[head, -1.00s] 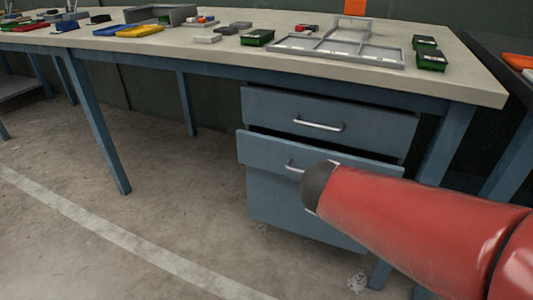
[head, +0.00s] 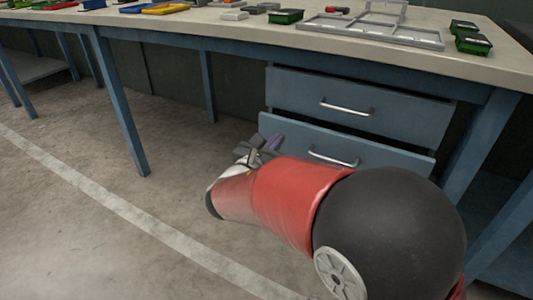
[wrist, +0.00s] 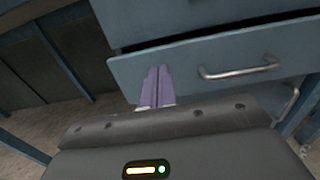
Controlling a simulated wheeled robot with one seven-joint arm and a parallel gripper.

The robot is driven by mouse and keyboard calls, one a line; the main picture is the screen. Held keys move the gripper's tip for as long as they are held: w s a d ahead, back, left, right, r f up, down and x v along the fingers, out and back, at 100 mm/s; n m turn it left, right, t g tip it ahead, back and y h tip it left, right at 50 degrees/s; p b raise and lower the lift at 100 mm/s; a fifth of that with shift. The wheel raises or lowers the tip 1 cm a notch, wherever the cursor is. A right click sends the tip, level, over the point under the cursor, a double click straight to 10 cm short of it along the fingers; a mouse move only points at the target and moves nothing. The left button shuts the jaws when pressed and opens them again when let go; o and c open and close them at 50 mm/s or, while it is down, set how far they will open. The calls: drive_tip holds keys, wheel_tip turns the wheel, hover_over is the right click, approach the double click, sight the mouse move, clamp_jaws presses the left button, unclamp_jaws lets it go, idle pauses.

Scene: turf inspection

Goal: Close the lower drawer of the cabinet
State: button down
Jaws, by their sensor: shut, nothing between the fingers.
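The blue-grey cabinet hangs under the workbench. Its upper drawer (head: 300,94) has a bar handle. The lower drawer (head: 385,160) stands out past the upper one, with a dark gap above its front. My gripper (head: 275,142) is by the left part of the lower drawer, left of its handle (head: 333,158). In the wrist view the shut purple fingers of my gripper (wrist: 156,88) point at the drawer front (wrist: 190,62), left of the handle (wrist: 240,70). Whether they touch it, I cannot tell. My arm hides the cabinet's lower part in the head view.
The workbench top (head: 235,30) carries a grey divided tray (head: 375,34) and green bins (head: 286,16). A blue bench leg (head: 122,105) stands left of the cabinet, another (head: 485,140) right. The floor at left is clear. Another handle (wrist: 290,105) shows lower in the wrist view.

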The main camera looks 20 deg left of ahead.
sight(291, 124)
drive_tip(key=w, duration=0.6)
drive_tip(key=shift+w+d, duration=0.1)
drive_tip(key=shift+d, duration=0.15)
